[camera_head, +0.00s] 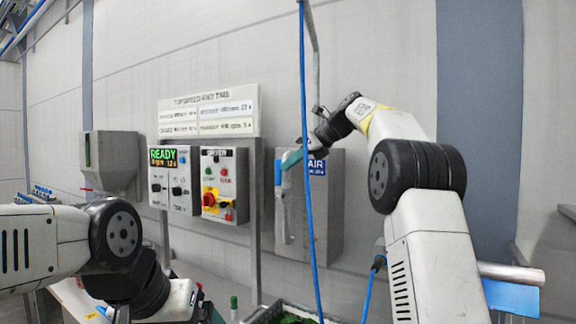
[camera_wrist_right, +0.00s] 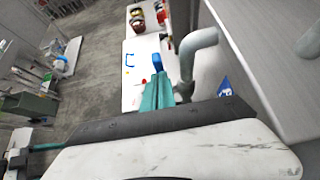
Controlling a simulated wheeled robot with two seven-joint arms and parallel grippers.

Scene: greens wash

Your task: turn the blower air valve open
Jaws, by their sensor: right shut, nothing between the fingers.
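The grey air panel (camera_head: 328,225) stands right of centre with a blue AIR label (camera_head: 316,167). A light-blue upright part (camera_head: 283,205), seemingly the valve handle, shows at its left side. In the wrist view a blue piece (camera_wrist_right: 157,62) shows just beyond the teal fingers, beside a bent grey pipe (camera_wrist_right: 196,50). My right gripper (camera_head: 291,160) is at the panel's upper left, above the light-blue part; its fingers (camera_wrist_right: 157,92) are shut and empty. I cannot tell whether they touch the handle. My left gripper (camera_head: 212,312) is low at the bottom edge, mostly cut off.
A control panel with a READY display (camera_head: 163,157) and a panel with a red and yellow switch (camera_head: 209,199) stand left of the air panel. A blue hose (camera_head: 306,120) hangs in front of the air panel. A crate with greens (camera_head: 268,314) is at the bottom.

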